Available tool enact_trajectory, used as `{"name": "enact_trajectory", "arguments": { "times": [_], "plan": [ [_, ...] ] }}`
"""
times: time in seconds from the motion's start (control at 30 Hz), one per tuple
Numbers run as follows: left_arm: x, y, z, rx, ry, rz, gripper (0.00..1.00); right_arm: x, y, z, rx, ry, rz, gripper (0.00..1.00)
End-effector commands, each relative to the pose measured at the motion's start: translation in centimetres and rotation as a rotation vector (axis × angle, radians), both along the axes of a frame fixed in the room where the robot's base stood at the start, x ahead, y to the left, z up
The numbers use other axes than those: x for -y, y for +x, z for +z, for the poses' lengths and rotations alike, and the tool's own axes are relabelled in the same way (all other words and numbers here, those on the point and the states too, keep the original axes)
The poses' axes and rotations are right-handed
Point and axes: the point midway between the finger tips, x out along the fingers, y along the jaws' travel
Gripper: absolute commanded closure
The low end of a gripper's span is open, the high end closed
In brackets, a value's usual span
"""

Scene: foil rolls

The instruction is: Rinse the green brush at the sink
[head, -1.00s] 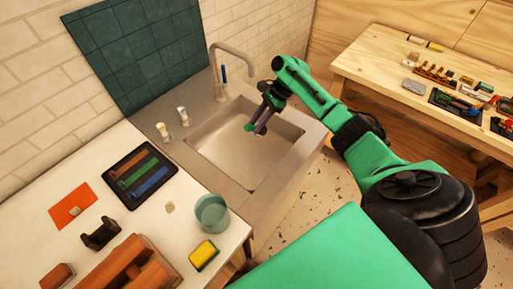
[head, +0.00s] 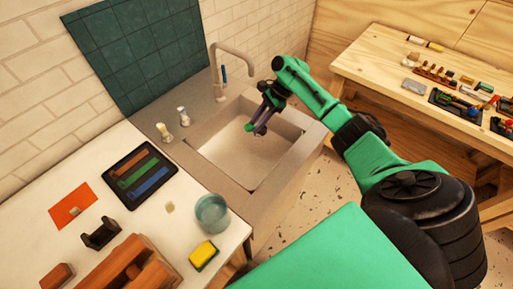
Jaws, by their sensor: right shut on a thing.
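The sink (head: 225,165) is a grey basin set into the counter, with a curved faucet (head: 232,50) at its back. My right gripper (head: 255,127) is over the basin, in front of and below the faucet spout. It is shut on the green brush (head: 248,127), of which only a small green end shows at the fingertips. The rest of the brush is hidden by the gripper. I cannot make out any water running. My left gripper is not in view.
A black tray (head: 167,187) with brown, green and blue strips lies on the white counter. A glass (head: 212,212), a yellow sponge (head: 203,255) and wooden blocks stand nearby. Two small taps (head: 183,116) are left of the basin. A wooden bench (head: 380,65) with tools stands at right.

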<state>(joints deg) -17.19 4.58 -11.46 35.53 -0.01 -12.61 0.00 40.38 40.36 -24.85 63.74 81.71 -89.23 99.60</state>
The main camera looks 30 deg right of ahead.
Motion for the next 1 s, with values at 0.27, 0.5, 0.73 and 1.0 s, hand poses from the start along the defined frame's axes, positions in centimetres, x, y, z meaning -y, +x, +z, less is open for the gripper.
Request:
{"name": "enact_trajectory", "arguments": {
  "times": [0.27, 0.5, 0.73, 1.0],
  "plan": [
    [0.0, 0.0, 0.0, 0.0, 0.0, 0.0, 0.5, 0.0, 0.0, 0.0, 0.0, 0.0, 0.0, 1.0],
    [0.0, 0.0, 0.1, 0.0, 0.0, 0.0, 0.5, 0.0, 0.0, 0.1, 0.0, 0.0, 0.0, 1.0],
    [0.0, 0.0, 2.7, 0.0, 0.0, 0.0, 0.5, 0.0, 0.0, 2.3, 0.0, 0.0, 0.0, 1.0],
    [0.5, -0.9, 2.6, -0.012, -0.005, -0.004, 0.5, 0.0, 0.0, 4.1, 0.001, 0.0, 0.0, 1.0]
  ]
}}
